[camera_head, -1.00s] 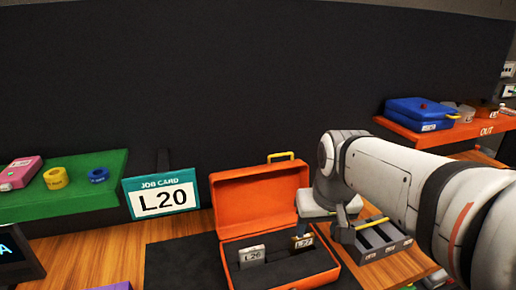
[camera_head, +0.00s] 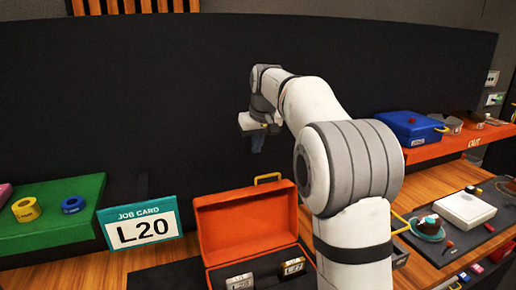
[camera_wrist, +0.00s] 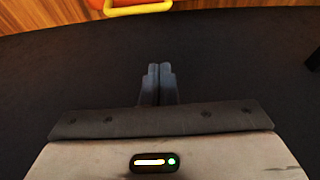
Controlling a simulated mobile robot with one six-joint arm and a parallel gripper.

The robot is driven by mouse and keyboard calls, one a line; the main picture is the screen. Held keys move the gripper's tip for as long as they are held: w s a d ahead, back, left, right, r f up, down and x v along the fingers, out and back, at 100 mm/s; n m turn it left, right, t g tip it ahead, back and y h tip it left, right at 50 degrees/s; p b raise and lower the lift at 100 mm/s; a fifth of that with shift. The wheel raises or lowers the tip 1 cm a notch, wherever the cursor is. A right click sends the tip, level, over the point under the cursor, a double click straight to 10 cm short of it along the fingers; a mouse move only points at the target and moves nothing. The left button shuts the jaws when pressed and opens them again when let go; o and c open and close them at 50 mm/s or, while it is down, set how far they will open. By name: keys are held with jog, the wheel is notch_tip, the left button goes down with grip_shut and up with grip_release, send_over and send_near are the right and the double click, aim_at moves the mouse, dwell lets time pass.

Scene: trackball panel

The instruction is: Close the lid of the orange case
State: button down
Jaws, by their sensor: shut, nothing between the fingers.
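The orange case (camera_head: 203,227) stands on the bench with its lid (camera_head: 247,222) open, leaning upright at the back. A yellow handle (camera_head: 267,179) sits on the lid's top edge. Inside the case are two labelled blocks, one grey (camera_head: 240,282) and one brown (camera_head: 293,267), the brown one marked L27. My gripper (camera_head: 257,146) is raised in front of the dark back panel, above the lid and apart from it. In the wrist view, my gripper (camera_wrist: 157,72) has its fingers together and empty. The yellow handle (camera_wrist: 138,10) shows at the top edge there, with a little orange lid.
A job card reading L20 (camera_head: 143,222) stands left of the case, by a green shelf (camera_head: 60,236) with tape rolls. A blue case (camera_head: 409,127) sits on the orange OUT shelf (camera_head: 436,150) at right. A white box (camera_head: 467,210) lies on a dark mat.

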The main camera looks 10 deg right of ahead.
notch_tip(320, 180, down, 7)
jog(key=s+p, duration=0.1)
jog(key=shift+s+d+f+p, duration=0.15)
jog(key=shift+d+p, duration=0.05)
jog(key=shift+p, duration=0.1)
jog(key=shift+s, duration=0.1)
dwell(0.4)
